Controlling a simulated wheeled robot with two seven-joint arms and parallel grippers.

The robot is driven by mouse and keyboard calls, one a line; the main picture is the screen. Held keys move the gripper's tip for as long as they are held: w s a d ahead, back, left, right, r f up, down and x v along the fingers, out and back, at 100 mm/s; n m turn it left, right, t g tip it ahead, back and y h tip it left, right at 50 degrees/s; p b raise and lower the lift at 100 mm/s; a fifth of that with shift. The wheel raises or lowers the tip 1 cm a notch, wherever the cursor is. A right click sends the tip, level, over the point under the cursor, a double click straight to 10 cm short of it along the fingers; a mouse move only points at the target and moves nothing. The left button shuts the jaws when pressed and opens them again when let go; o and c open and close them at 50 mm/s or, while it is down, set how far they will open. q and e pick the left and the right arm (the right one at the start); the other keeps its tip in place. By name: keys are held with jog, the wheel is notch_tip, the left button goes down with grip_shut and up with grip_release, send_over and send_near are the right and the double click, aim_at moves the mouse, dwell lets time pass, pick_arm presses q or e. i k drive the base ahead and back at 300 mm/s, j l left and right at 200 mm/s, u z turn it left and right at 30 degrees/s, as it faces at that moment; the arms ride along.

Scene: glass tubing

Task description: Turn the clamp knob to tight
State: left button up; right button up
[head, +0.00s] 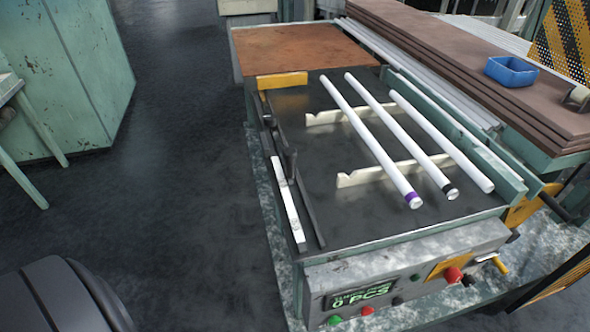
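I cannot tell for certain which part is the clamp knob. A black handle (555,206) sticks out at the right side of the machine by a yellow bracket (530,205). The front panel (400,262) carries a red knob (453,275) on a yellow plate, small dark knobs and a yellow-tipped lever (499,264). Its display (360,293) reads 0 PCS. Three white tubes lie on two notched cream supports (362,177): one with a purple band (375,145), one with a black band (405,140), one plain (440,140). Neither gripper is in view.
Brown boards (470,70) at the right carry a blue bin (511,71) and a tape roll (577,97). A black rail with a white scale (289,205) runs along the machine's left edge. A green cabinet (65,75) stands left. The floor between is clear.

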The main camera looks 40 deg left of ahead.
aim_at(270, 119)
jog(key=u, duration=1.25)
jog(key=i+j+z, duration=0.2)
jog(key=j, duration=0.15)
jog(key=i+j+z, duration=0.25)
jog(key=j, duration=0.15)
jog(key=k, duration=0.05)
